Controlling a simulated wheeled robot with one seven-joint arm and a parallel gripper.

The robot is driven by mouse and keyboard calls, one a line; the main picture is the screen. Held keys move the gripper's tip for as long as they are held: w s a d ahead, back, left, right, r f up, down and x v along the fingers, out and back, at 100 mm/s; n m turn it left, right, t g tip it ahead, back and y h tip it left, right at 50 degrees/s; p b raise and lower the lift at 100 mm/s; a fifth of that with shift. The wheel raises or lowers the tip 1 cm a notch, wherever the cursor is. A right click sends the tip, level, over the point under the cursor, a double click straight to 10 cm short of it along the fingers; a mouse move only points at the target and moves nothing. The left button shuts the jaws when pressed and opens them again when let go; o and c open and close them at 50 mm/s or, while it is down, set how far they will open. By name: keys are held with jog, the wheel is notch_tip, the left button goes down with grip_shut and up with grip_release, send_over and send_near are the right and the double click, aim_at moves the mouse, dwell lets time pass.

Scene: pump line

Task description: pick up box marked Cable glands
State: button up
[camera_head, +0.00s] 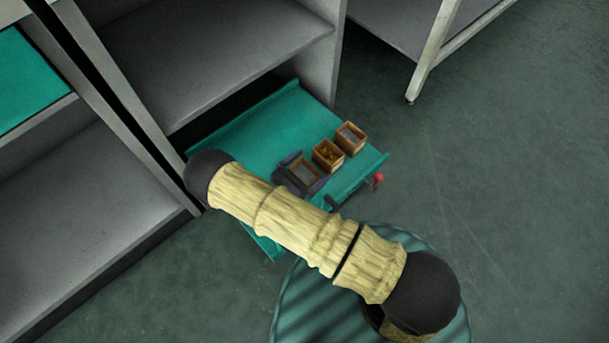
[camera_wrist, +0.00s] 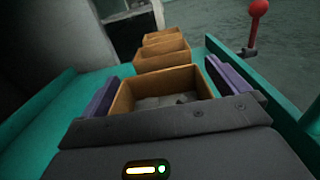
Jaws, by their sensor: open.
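Three small open orange-brown boxes stand in a row on a teal tray or drawer (camera_head: 235,140). The nearest box (camera_head: 305,171) holds grey pieces; in the wrist view this box (camera_wrist: 160,88) sits between the purple fingers of my gripper (camera_wrist: 165,95). The fingers are apart, one on each side of it. The middle box (camera_head: 327,155) holds yellowish or brass-coloured pieces and shows behind it in the wrist view (camera_wrist: 162,56). The far box (camera_head: 351,138) holds grey contents. No marking is readable, so I cannot tell which is Cable glands.
The teal surface has raised side edges and a red-knobbed handle (camera_head: 378,179) near its front corner. It extends from a grey shelf unit (camera_head: 200,60). Another shelf (camera_head: 45,200) stands at left. Green floor (camera_head: 500,170) is open at right.

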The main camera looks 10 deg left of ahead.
jog(key=c, duration=1.1)
notch_tip(320, 180, up, 10)
jog(key=p, duration=0.6)
jog(key=shift+p, duration=0.4)
jog(key=shift+c, duration=0.2)
